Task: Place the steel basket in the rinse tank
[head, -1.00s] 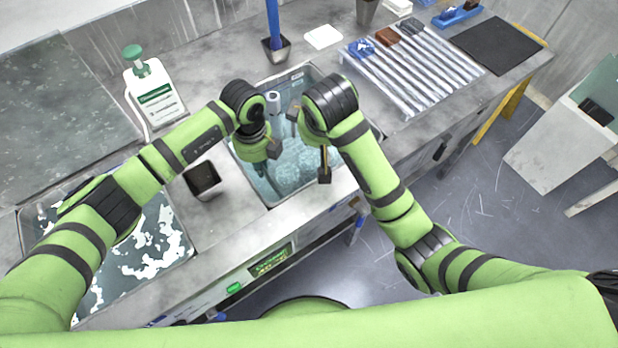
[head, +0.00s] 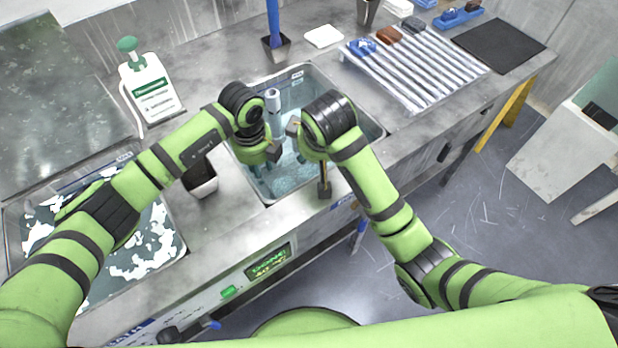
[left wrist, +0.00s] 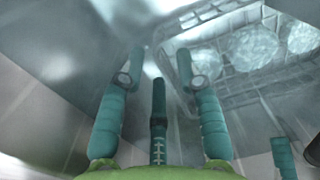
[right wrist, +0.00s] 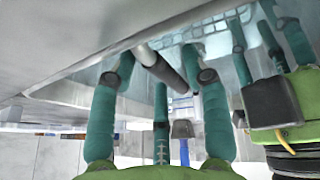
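The rinse tank (head: 312,72) is the water-filled sink in the middle of the bench. The steel basket (left wrist: 214,36), a wire mesh frame with several pale round discs, appears inside the tank in the left wrist view. In the head view my arms hide most of it, and I cannot tell whether it rests on the tank floor. My left gripper (head: 262,180) points down into the tank; its teal fingers (left wrist: 160,75) are spread, with nothing between them.
A bath with white foam (head: 150,250) lies at the left, with a display (head: 268,265) on the bench front. A pump bottle (head: 150,90), a dark cup (head: 202,185) and a rack of bars (head: 425,75) stand around the tank. A grey tube (head: 273,105) stands in it.

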